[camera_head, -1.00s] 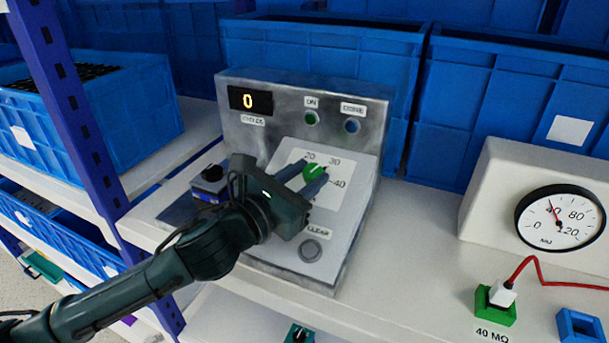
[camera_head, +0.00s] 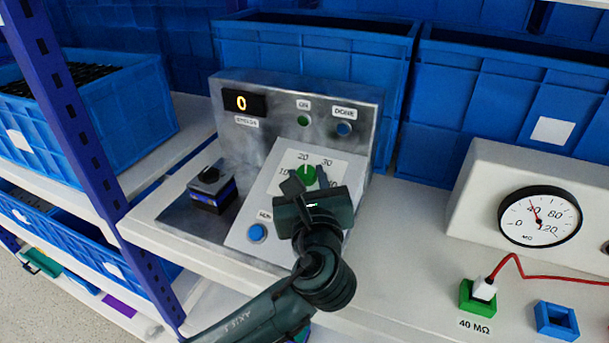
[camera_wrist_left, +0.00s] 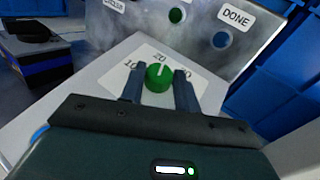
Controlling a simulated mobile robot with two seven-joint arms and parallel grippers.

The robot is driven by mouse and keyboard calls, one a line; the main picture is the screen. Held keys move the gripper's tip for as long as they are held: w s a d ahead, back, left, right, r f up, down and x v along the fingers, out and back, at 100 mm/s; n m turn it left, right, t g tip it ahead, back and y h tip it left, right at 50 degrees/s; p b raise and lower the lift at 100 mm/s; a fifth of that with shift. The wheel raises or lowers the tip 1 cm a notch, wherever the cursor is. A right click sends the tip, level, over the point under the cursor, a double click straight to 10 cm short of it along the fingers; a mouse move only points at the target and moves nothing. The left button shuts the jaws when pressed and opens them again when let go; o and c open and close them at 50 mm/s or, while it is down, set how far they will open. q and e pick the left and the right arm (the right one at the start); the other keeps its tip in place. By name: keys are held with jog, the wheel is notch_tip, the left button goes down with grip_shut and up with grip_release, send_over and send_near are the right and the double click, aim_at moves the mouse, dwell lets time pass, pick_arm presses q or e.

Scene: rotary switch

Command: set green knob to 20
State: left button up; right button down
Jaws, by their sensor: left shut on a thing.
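The green knob (camera_head: 305,174) sits on a white dial plate (camera_head: 283,167) on the sloped face of a metal control box. Its white mark points at or very near the 20, clearest in the left wrist view, where the knob (camera_wrist_left: 159,77) shows between the fingers. My left gripper (camera_head: 307,180) is shut on the knob, one finger on each side. It comes from the front, and its body hides the lower dial. My right gripper is not seen.
The box has a lit display (camera_head: 243,102) reading 0, a DONE button (camera_head: 344,129) and a blue button (camera_head: 257,233). A gauge (camera_head: 539,216) and green socket (camera_head: 478,298) are at right. Blue crates stand behind.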

pick_arm(q)
jog(key=shift+d+n+g+y, duration=0.2)
jog(key=shift+n+g+y, duration=0.3)
jog(key=shift+n+y, duration=0.9)
jog(key=shift+w, duration=0.1)
jog(key=o, duration=1)
jog(key=shift+c, duration=0.2)
